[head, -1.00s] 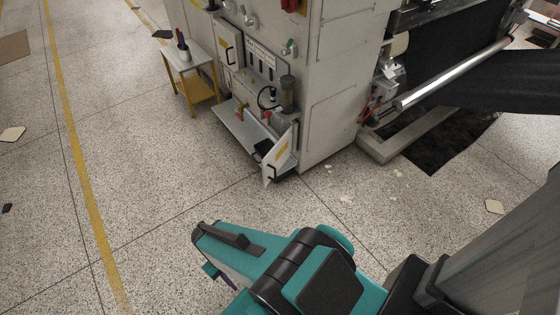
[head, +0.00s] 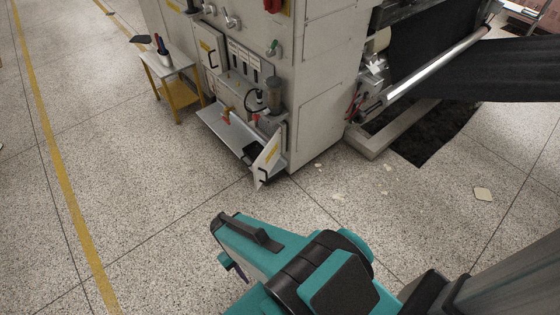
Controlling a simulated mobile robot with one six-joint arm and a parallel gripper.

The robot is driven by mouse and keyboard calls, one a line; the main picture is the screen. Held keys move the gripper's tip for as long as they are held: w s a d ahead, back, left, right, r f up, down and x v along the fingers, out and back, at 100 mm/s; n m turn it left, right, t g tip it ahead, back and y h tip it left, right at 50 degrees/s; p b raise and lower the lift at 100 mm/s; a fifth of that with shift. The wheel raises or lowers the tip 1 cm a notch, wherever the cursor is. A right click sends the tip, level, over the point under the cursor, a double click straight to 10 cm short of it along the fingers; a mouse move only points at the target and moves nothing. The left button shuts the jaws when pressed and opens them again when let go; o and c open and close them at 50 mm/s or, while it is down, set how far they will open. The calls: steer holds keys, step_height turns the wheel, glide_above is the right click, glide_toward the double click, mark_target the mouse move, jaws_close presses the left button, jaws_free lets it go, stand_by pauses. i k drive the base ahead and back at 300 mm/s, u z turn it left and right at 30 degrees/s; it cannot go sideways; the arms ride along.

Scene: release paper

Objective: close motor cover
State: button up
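The motor cover seems to be the small pale hinged panel (head: 269,160) with a black handle and a yellow label, low on the right of the machine's open compartment. It stands swung out from the machine (head: 325,85). A dark part, perhaps the motor (head: 250,150), shows just behind it. A second pale door (head: 209,52) with a black handle is higher up on the left. My teal arm is in the foreground, well short of the machine and apart from the panel. My gripper's fingertips are not visible.
A small table with yellow legs (head: 170,70) stands left of the machine. A black roll (head: 430,55) with a metal bar is on the right, above a floor pit (head: 420,150). The floor before the machine is otherwise clear.

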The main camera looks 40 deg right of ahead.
mark_target(265, 161)
steer(key=z, duration=1.2)
steer(key=i, duration=1)
steer(key=z, duration=0.7)
steer(key=k, duration=0.5)
steer(key=z, duration=0.15)
